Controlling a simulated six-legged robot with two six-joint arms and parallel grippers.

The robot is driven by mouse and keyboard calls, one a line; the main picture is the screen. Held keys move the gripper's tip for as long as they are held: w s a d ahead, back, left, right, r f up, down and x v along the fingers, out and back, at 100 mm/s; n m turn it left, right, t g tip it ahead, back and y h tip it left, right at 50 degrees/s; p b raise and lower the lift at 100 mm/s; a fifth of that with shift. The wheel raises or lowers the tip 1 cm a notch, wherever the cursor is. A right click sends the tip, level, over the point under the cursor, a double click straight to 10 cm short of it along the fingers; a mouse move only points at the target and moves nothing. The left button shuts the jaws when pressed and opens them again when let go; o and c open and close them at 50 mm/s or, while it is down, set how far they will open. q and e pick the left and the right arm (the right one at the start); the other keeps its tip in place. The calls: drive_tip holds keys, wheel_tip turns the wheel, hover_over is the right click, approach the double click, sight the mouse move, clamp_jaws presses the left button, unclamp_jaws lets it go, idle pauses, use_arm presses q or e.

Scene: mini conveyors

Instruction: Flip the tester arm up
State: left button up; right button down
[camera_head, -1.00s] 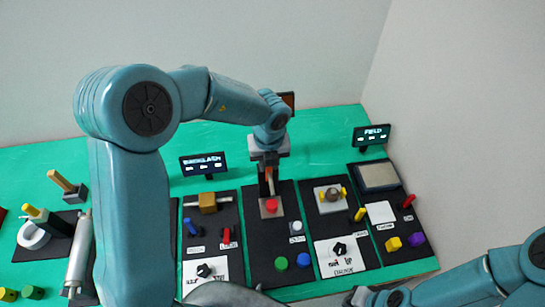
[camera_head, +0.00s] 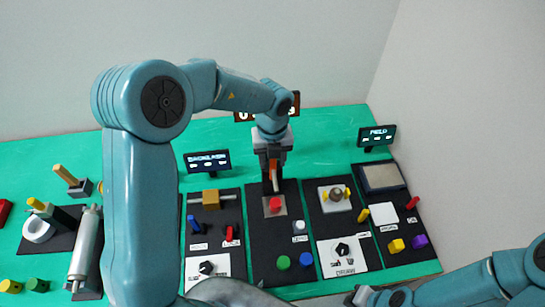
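A dark panel (camera_head: 262,239) in the middle of the green table carries a red block (camera_head: 275,204) on a grey plate. My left gripper (camera_head: 272,182) points down over the back of this panel, just behind the red block. A narrow orange-brown piece (camera_head: 274,168) shows at its dark fingers. It may be part of the tester arm, but I cannot tell. The fingers' opening and any grip are too small to make out. My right arm comes in at the lower right, with a dark end (camera_head: 358,296) at the bottom edge; its finger state is unclear.
A display (camera_head: 245,116) stands behind my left gripper, partly covered by my arm. Two more displays (camera_head: 207,161) (camera_head: 377,136) stand left and right. Panels with knobs and coloured levers flank the middle one. A silver cylinder (camera_head: 84,248) lies at left.

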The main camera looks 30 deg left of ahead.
use_arm(q)
wheel_tip(320, 180, up, 16)
drive_tip(key=b, duration=0.1)
drive_tip(key=shift+r, duration=0.15)
idle(0.4)
drive_tip(key=shift+w+a, duration=0.1)
drive_tip(key=shift+w, duration=0.05)
idle(0.3)
